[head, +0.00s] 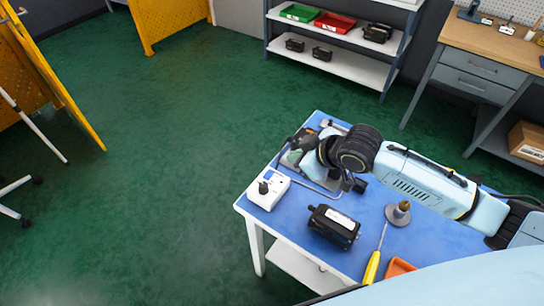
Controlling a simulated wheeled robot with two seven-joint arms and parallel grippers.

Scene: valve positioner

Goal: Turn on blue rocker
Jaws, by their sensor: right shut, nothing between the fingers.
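A white box (267,189) stands at the left corner of the blue-topped table, with a dark knob on it. A small blue patch (273,176) on its upper face appears to be the blue rocker; whether it is on or off is too small to tell. My right arm reaches in from the right over the table. Its wrist bends beside the box, and my right gripper (291,163) is just behind and right of the box. It is shut and empty, its fingertips hard to make out against the clutter. Contact with the rocker cannot be told. My left gripper is out of view.
Shelves (345,66) and a workbench stand behind. The green floor left is largely clear.

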